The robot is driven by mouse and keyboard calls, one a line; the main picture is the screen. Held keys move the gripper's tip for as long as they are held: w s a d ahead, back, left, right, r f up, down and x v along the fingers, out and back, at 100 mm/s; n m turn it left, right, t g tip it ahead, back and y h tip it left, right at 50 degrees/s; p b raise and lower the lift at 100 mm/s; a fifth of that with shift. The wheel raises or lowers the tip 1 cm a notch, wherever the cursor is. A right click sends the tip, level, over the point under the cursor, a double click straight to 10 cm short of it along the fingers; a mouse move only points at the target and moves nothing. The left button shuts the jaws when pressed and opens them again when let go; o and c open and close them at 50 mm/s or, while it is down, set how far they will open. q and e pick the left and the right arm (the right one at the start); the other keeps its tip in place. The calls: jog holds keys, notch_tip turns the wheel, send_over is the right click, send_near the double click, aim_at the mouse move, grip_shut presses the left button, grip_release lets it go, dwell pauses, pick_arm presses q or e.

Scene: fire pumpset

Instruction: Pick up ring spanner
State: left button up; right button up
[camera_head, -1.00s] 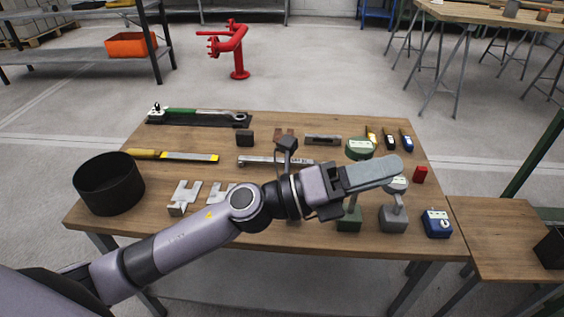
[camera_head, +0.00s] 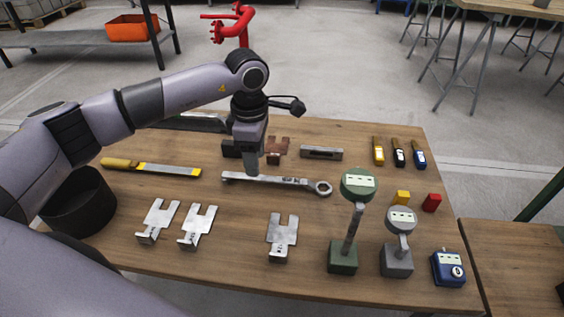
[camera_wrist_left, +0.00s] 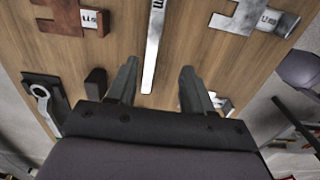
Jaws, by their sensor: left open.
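The ring spanner (camera_head: 275,181) lies flat on the wooden table (camera_head: 230,230), its ring end to the right. My left gripper (camera_head: 249,168) points down above the left part of its shaft. In the left wrist view, the spanner's silver shaft (camera_wrist_left: 154,50) runs between the two open fingers of my left gripper (camera_wrist_left: 157,85), with clear space on each side. The jaws are open and hold nothing. I cannot tell how far the fingertips are above the table. My right gripper is not in view.
Slotted metal gauges (camera_head: 284,232) lie in front of the spanner. A yellow-handled file (camera_head: 150,167) is to its left, near a black pot (camera_head: 83,212). A green dial gauge (camera_head: 359,185) stands close to the ring end. A dark block (camera_wrist_left: 96,82) lies near the left finger.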

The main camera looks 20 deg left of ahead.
aim_at(277, 183)
pick_arm(q)
jog(key=shift+w+a, duration=0.15)
jog(key=shift+w, duration=0.2)
jog(key=shift+w+f, duration=0.1)
jog(key=shift+f, duration=0.25)
notch_tip(277, 183, down, 2)
jog(key=shift+a+f, duration=0.1)
notch_tip(277, 183, down, 4)
jog(key=shift+a+f+b, duration=0.1)
jog(key=shift+a+b, duration=0.05)
jog(key=shift+b, duration=0.25)
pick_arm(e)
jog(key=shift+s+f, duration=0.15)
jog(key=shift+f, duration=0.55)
pick_arm(q)
grip_shut()
